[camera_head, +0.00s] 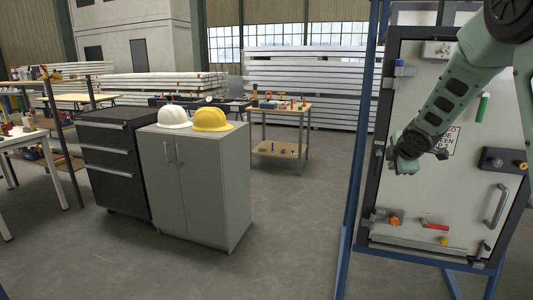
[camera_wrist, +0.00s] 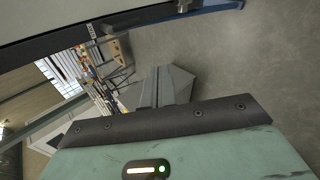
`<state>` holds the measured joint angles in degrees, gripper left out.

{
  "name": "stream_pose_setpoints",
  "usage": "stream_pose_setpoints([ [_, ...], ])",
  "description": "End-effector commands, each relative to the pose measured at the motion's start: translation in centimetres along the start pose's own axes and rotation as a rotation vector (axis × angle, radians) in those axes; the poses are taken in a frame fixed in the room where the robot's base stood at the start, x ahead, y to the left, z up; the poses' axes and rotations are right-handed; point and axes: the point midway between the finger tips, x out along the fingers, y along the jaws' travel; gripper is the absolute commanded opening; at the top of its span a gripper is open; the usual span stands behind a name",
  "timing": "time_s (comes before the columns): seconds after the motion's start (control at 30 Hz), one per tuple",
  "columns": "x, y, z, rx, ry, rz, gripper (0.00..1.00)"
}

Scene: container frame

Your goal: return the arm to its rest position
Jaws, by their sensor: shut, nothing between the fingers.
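My arm (camera_head: 452,100) reaches down from the upper right of the head view, in front of the white framed panel (camera_head: 470,190). My gripper (camera_head: 402,162) is at its lower end, near the panel's left edge. Whether it touches the panel cannot be told. In the wrist view the grey fingers (camera_wrist: 164,88) show beyond the dark bar of my green gripper body. They are together, with nothing seen between them.
The panel carries a handle (camera_head: 497,206), a green cylinder (camera_head: 482,107) and a red piece (camera_head: 435,225), within a blue frame (camera_head: 351,210). A grey cabinet (camera_head: 200,190) with a white helmet (camera_head: 174,117) and a yellow helmet (camera_head: 211,120) stands left. Floor between is clear.

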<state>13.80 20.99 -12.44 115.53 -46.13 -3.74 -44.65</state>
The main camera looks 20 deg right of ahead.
Motion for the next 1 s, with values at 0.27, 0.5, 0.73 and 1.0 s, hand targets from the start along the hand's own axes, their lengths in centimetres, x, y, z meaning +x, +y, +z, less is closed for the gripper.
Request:
stream_pose_setpoints([
  [0.27, -9.5, -7.5, -16.8, 0.296, 0.126, -0.239, 0.00],
  [0.5, -20.6, -17.8, -25.3, 0.445, 0.116, -0.514, 0.00],
  [0.73, -31.3, -28.2, -26.7, 0.500, -0.005, -0.741, 0.00],
  [1.0, -36.4, -33.4, -25.1, 0.511, -0.111, -0.834, 0.00],
])
